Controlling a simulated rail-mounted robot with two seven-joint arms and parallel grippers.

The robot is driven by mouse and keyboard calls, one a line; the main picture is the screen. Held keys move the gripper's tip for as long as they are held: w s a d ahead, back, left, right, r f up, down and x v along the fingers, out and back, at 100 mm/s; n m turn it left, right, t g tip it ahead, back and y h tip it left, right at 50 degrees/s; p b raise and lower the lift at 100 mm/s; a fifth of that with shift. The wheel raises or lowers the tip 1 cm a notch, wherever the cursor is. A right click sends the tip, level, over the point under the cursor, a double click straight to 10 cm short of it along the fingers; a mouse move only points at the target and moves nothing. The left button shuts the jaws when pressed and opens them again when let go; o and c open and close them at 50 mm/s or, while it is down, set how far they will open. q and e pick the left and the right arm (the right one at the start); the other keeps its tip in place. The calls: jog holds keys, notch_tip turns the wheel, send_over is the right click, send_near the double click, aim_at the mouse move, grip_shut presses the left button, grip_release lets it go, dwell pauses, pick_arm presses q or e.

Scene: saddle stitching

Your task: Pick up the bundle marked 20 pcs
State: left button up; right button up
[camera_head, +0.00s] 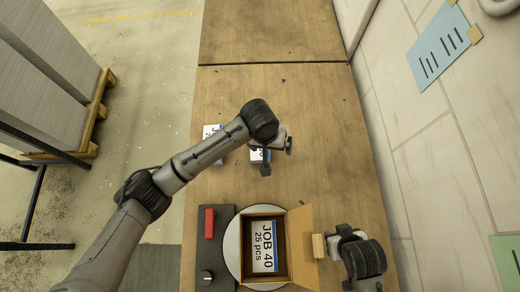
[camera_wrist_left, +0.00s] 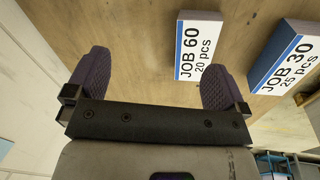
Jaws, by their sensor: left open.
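The bundle marked JOB 60, 20 pcs (camera_wrist_left: 199,50) lies on the wooden table and shows clearly in the left wrist view. In the head view the bundle (camera_head: 257,156) is mostly hidden behind my left gripper. My left gripper (camera_head: 277,156) is open and empty above it. In the left wrist view the bundle lies between the fingers (camera_wrist_left: 155,82) in the picture, nearer the right finger and beyond the tips. My right gripper (camera_head: 333,243) is at the lower right beside the open box; its fingers are not clear enough to tell their state.
A bundle marked JOB 30, 25 pcs (camera_wrist_left: 290,62) lies to the right in the wrist view. An open cardboard box (camera_head: 246,212) holding a JOB 40, 25 pcs bundle (camera_head: 264,246) stands on a round white plate (camera_head: 231,250). The far table is mostly clear.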

aim_at(256, 158)
jog(key=b+x, duration=0.2)
jog(key=x, duration=0.1)
jog(key=s+b+x, duration=0.1)
jog(key=x, duration=0.1)
jog(key=shift+f+b, duration=0.1)
jog(key=shift+b, duration=0.3)
pick_arm(q)
jog(key=w+a+f+n+y, duration=0.1)
jog(key=w+a+n+y, duration=0.25)
jog(key=w, duration=0.45)
pick_arm(e)
jog(key=shift+f, duration=0.1)
pick_arm(q)
jog(key=shift+m+h, duration=0.35)
jog(key=shift+h, duration=0.1)
notch_tip(256, 158, down, 8)
jog(key=shift+r+b, duration=0.15)
jog(key=shift+b, duration=0.35)
pick_arm(e)
jog(key=shift+a+f, duration=0.1)
jog(key=shift+f, duration=0.25)
pick_arm(q)
jog(key=shift+f+b, duration=0.35)
jog(key=shift+f, duration=2.35)
pick_arm(e)
jog(key=shift+f, duration=0.4)
pick_arm(q)
jog(key=shift+c, duration=0.5)
jog(key=c, duration=1)
